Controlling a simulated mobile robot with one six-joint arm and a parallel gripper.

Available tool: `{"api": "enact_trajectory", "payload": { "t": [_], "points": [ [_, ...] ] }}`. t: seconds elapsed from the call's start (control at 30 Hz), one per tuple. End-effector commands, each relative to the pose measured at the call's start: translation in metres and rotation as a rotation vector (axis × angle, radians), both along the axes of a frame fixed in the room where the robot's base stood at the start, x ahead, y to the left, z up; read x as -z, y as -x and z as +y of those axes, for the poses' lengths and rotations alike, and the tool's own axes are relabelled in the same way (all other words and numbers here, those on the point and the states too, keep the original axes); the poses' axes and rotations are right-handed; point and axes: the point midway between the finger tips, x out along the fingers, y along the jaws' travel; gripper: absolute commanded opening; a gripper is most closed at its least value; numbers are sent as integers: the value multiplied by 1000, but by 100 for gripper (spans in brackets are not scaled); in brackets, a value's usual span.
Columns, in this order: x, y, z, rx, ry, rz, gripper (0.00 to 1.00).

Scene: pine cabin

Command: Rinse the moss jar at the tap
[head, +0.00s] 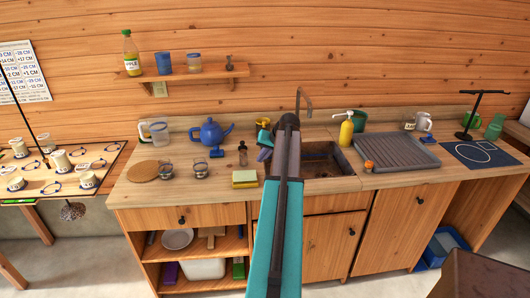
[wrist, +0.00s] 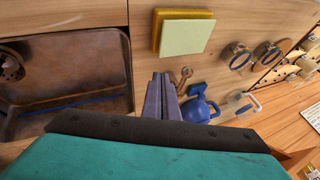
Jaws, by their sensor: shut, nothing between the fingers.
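A green jar (head: 494,127) stands at the right end of the counter, beside the dark blue mat; a darker green vessel (head: 359,120) stands behind the sink's right side. I cannot tell for sure which is the moss jar. The grey tap (head: 303,103) rises behind the dark sink (head: 325,165), partly hidden by my arm. The sink also shows at the left of the wrist view (wrist: 85,75). My gripper (wrist: 161,78) is shut and empty, above the counter at the sink's left edge. In the head view my arm mostly hides it.
A black stand (head: 470,120) rises near the green jar.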

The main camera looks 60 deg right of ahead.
Motion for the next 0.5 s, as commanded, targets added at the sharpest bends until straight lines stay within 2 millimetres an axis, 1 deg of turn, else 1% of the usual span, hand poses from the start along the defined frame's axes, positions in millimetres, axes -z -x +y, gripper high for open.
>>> {"api": "enact_trajectory", "payload": {
  "t": [0.03,0.2,0.33,0.5],
  "points": [
    [4,-4,-1,-1,-2,1,0],
    [6,-24,10,-1,0,1,0],
    [9,-32,13,0,-1,1,0],
    [11,-38,16,0,0,0,0]
  ]
}}
